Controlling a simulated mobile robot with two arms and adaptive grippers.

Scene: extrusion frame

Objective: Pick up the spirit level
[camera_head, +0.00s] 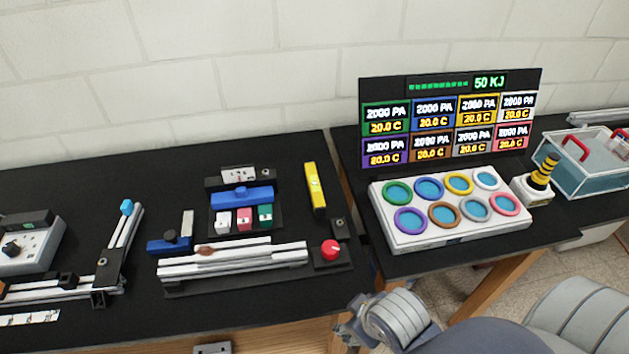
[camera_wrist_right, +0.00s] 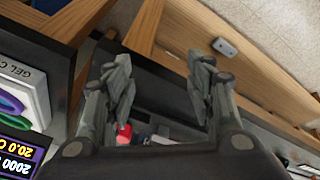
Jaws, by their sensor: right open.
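The spirit level is a slim yellow bar with dark marks (camera_head: 315,188). It lies on the black left table near that table's right edge, pointing roughly front to back. My right gripper (camera_head: 348,332) is low in the head view, near the table's front edge and well in front of the level. In the right wrist view, the fingers of my right gripper (camera_wrist_right: 162,85) are spread apart with nothing between them. I cannot make out the level in the right wrist view. My left gripper is not in view.
A red knob on a black base (camera_head: 331,250) stands between the level and the front edge. Left of the level are a rack with coloured blocks (camera_head: 240,198) and aluminium extrusions (camera_head: 232,260). A white panel with coloured rings (camera_head: 410,242) sits on the right table.

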